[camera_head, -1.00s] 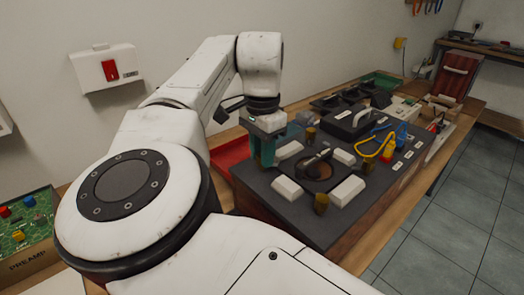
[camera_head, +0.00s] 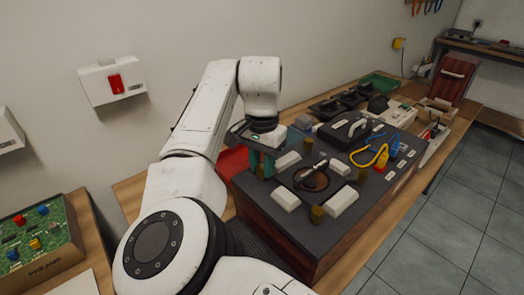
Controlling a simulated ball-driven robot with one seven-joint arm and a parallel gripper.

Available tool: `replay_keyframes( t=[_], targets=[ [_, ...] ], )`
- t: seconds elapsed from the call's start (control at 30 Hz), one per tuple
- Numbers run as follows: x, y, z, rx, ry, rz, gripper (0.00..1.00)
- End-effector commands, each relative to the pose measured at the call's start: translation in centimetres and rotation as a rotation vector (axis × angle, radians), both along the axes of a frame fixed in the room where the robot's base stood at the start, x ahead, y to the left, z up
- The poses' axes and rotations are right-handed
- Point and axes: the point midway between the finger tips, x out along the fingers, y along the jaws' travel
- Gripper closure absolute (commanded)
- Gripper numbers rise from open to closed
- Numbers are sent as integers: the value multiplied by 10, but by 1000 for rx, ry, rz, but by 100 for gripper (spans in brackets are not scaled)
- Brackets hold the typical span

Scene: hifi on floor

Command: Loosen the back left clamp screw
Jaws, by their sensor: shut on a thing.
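My gripper (camera_head: 262,162) points down at the far left corner of a dark-topped box (camera_head: 267,207). Its teal fingers are shut on the back left clamp screw (camera_head: 260,172), a brass-coloured knob mostly hidden between them. Similar brass knobs stand at the back (camera_head: 308,146), the right (camera_head: 362,175) and the front (camera_head: 317,214) of the same panel. White clamp blocks (camera_head: 341,203) surround a round brown recess (camera_head: 312,180) with a dark lever-like piece over it.
Yellow and blue cables (camera_head: 368,160) and a black handled module (camera_head: 348,130) stand on the box's right part. A green PREAMP board (camera_head: 32,232) is at lower left. Wall behind.

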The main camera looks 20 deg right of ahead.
Motion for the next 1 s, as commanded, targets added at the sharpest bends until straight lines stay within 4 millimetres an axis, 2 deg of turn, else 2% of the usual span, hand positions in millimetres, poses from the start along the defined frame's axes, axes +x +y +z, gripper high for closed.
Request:
replay_keyframes(
  t=[0.03, 1.0],
  targets=[
    [-1, -2, 8, -5, 5, 45, 100],
    [-2, -1, 6, 2, 7, 968, 100]
  ],
)
